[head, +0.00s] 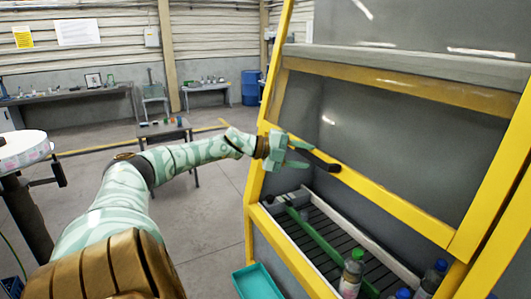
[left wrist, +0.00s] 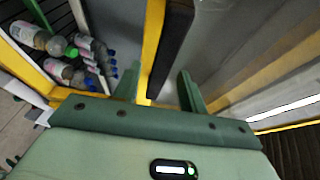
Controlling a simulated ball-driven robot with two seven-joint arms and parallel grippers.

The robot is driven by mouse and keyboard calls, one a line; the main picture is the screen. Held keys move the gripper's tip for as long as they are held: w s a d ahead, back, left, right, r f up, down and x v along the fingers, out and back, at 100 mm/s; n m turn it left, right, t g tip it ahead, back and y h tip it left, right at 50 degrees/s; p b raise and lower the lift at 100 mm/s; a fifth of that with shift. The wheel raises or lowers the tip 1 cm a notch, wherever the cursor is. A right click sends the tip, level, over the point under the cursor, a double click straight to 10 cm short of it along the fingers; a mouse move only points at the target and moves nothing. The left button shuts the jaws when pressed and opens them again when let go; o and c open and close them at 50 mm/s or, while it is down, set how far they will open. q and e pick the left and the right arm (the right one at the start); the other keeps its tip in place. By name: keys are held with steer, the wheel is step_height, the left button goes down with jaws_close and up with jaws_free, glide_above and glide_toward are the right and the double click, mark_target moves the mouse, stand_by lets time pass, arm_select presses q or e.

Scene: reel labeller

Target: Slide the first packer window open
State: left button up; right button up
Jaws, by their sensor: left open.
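The packer window (head: 385,140) is a large grey see-through pane in the yellow frame of the machine at the right of the head view. A dark bar handle (head: 318,160) sits at its lower yellow rail, and it also shows in the left wrist view (left wrist: 172,45). My left gripper (head: 301,154) is open at the handle's left end. In the left wrist view the two green fingers (left wrist: 158,78) stand apart, with the handle ahead of the gap between them. I cannot tell whether either finger touches it. My right gripper is out of view.
Below the window, bottles (head: 352,272) stand on a slatted conveyor with a green rail (head: 318,238). In the left wrist view several bottles (left wrist: 58,72) show at upper left. A teal tray (head: 258,283) is at the machine's foot.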

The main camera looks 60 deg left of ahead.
arm_select(q)
steer(key=shift+p+v, duration=1.2)
steer(key=shift+v, duration=0.2)
steer(key=p+v, duration=0.6)
steer(key=v, duration=0.4)
steer(key=shift+s, duration=0.25)
steer(key=shift+a+r, duration=0.1)
steer(key=shift+a, duration=0.05)
